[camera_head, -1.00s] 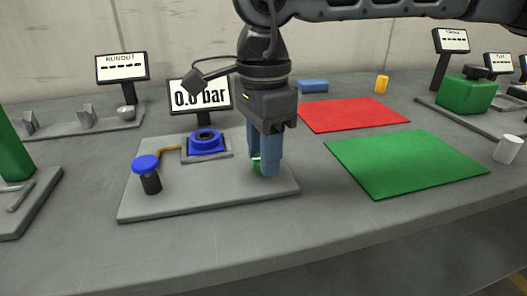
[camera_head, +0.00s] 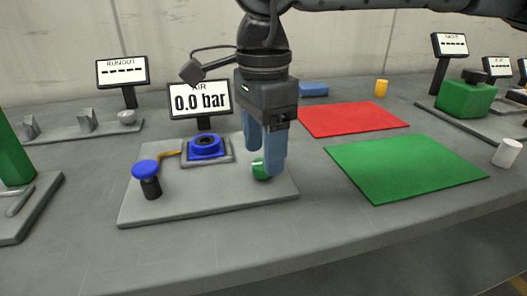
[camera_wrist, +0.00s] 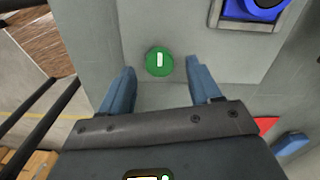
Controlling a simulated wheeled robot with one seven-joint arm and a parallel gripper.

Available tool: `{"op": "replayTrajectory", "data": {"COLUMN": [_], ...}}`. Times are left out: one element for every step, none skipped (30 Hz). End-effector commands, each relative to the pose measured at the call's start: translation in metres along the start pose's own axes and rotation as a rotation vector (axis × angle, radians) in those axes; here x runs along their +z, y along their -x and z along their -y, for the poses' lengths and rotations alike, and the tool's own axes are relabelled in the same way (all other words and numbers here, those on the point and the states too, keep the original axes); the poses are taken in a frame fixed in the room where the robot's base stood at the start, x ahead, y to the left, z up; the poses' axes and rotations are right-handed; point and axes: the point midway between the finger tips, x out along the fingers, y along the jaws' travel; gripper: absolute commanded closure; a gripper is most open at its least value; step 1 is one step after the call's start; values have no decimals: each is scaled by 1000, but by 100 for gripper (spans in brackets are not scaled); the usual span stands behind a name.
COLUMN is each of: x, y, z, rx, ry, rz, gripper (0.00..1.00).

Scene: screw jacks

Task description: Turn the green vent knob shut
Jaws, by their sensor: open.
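The green vent knob (camera_head: 260,171) sits on the front right part of a grey plate (camera_head: 190,207). In the wrist view the round green knob (camera_wrist: 150,68) shows a white bar mark that runs up and down the picture. My gripper (camera_head: 263,160) points down at the knob with its two blue fingers spread apart. In the wrist view my gripper (camera_wrist: 160,70) has one finger on each side of the knob, with a clear gap to both. It holds nothing. In the head view the right finger hides part of the knob.
On the same plate are a blue-capped black post (camera_head: 149,186), a blue round fitting (camera_head: 206,147) and a yellow pipe (camera_head: 171,153). A display (camera_head: 200,98) behind reads 0.0 bar. A red mat (camera_head: 352,118) and a green mat (camera_head: 405,165) lie flat to the right.

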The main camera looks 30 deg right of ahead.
Motion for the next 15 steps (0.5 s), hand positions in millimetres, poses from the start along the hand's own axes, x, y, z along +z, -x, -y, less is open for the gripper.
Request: {"op": "replayTrajectory", "data": {"x": [0, 0, 0, 0, 0, 0, 0, 0, 0, 0, 0, 0, 0, 0, 0], "y": [10, 16, 22, 27, 32, 38, 42, 45, 50, 52, 55, 57, 58, 59, 59], "z": [1, 1, 0, 0, 0, 0, 0, 0, 0, 0, 0, 0, 0, 0, 0], "rx": [-3, -3, -2, -3, -3, -2, -2, -2, -1, -1, -1, 0, 0, 0, 0], "ry": [0, 0, 0, 0, 0, 0, 0, 0, -1, -1, -1, -1, -1, -1, -1], "rz": [-1, -1, -2, -2, -2, -1, -1, -1, -1, -1, -1, -1, -1, -1, -1], "gripper": [37, 37, 37, 37, 37, 37, 37, 37, 37, 37, 37, 37, 37, 37, 37]}}
